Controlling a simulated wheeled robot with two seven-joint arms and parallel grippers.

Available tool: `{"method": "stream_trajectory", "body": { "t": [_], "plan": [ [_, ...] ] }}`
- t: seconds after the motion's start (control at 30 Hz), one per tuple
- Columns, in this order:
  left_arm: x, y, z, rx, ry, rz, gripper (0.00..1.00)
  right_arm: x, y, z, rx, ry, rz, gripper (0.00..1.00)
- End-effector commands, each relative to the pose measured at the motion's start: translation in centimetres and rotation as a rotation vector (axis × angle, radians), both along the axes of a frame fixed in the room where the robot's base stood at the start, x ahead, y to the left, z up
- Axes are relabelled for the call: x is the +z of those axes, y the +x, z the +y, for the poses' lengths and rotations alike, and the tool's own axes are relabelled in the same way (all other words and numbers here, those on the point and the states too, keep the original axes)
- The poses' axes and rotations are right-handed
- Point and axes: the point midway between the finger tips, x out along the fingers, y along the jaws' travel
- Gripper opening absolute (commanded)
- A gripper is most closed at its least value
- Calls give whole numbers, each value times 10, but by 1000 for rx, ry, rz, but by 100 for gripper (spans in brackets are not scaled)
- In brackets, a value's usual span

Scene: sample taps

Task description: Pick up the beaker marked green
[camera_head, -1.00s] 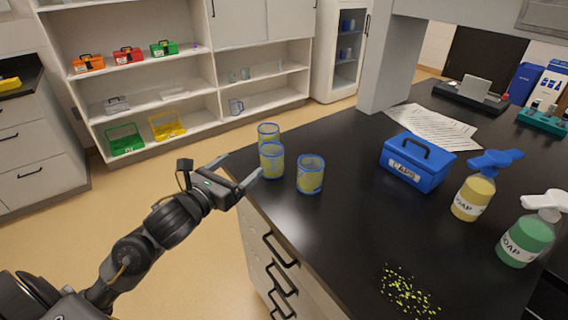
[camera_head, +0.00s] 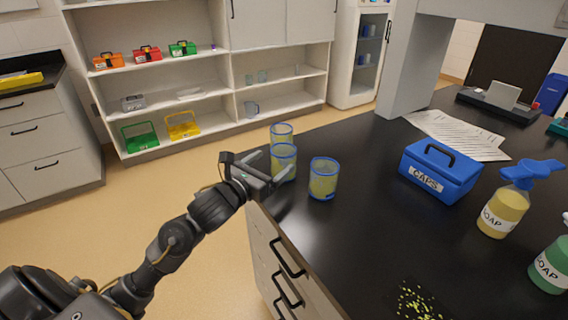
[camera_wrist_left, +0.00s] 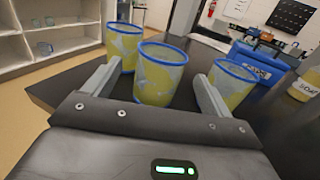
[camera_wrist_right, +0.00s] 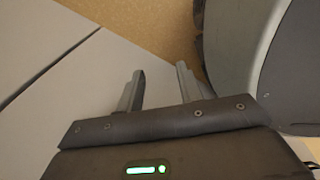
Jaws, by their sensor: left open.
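Three clear beakers with blue rims and yellowish lower parts stand upright near the counter's left corner: a back beaker (camera_head: 281,131), a middle beaker (camera_head: 284,160) and a right beaker (camera_head: 323,180). I cannot make out a green mark on any of them. My left gripper (camera_head: 266,167) is open and empty at the middle beaker. In the left wrist view the middle beaker (camera_wrist_left: 160,80) shows between the open fingers, the back beaker (camera_wrist_left: 123,48) at left, and the right beaker (camera_wrist_left: 231,86) just beyond the right finger. My right gripper (camera_wrist_right: 160,75) is open and empty, away from the beakers.
A blue caps box (camera_head: 439,171), papers (camera_head: 455,135) and a yellow soap bottle (camera_head: 506,205) stand to the right on the black counter. Yellow-green specks (camera_head: 418,302) lie near its front. The counter between the right beaker and box is clear. Shelves (camera_head: 190,100) stand behind.

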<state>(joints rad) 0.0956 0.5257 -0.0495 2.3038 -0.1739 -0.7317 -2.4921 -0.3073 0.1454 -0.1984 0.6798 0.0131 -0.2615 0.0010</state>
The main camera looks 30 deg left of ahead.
Motion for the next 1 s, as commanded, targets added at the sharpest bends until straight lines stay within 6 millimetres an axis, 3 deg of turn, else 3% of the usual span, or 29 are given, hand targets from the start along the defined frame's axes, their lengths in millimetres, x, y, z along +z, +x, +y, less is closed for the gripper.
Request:
{"method": "stream_trajectory", "body": {
  "t": [0.17,0.53,0.8,1.0],
  "plan": [
    [1,3,0,1,-1,0,84,1,0,14,-2,18,-1,36],
    [4,48,-9,3,-1,-1,84,15,-7,14,-2,20,5,36],
    [3,52,-9,2,0,-1,84,14,-9,17,-5,24,8,36],
    [3,52,-9,3,0,0,61,14,-8,21,-7,28,6,36]
  ]
}}
